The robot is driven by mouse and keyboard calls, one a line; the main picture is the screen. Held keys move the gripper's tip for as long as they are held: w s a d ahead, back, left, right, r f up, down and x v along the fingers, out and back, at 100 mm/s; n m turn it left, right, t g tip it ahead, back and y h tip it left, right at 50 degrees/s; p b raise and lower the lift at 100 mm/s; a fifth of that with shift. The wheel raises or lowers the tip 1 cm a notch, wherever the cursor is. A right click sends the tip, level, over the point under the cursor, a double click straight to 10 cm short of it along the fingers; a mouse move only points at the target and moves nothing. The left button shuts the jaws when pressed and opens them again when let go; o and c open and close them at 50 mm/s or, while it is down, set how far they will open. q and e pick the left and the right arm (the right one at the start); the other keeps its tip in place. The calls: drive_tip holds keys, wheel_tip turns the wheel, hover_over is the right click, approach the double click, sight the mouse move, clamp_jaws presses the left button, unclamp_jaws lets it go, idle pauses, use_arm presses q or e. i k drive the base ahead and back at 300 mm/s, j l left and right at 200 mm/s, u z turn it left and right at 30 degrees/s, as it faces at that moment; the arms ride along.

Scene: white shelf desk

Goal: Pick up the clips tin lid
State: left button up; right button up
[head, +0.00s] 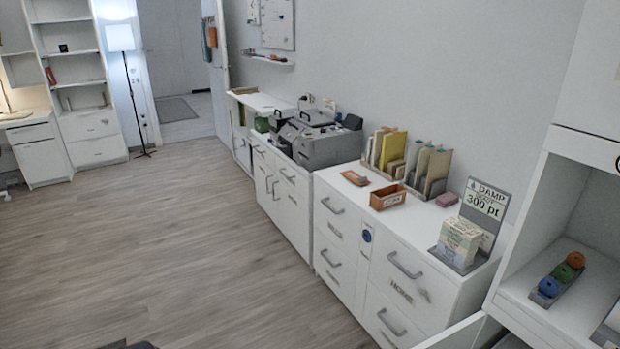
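A small open orange-brown tin (388,197) with a pale label on its front stands on the white cabinet top. The label is too small to read. A flat orange-brown piece (354,178), which looks like the tin's lid, lies on the cabinet top to the left of the tin and apart from it. Neither of my grippers shows in the head view, so I cannot see whether they are open or shut.
File holders with folders (390,150) stand behind the tin. A pinkish block (446,199) and a sign stand (484,205) are to the right. A grey printer (318,135) is left of the lid. The floor (190,240) before the cabinets is clear.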

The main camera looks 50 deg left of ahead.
sight(351, 176)
drive_tip(key=u, duration=1.2)
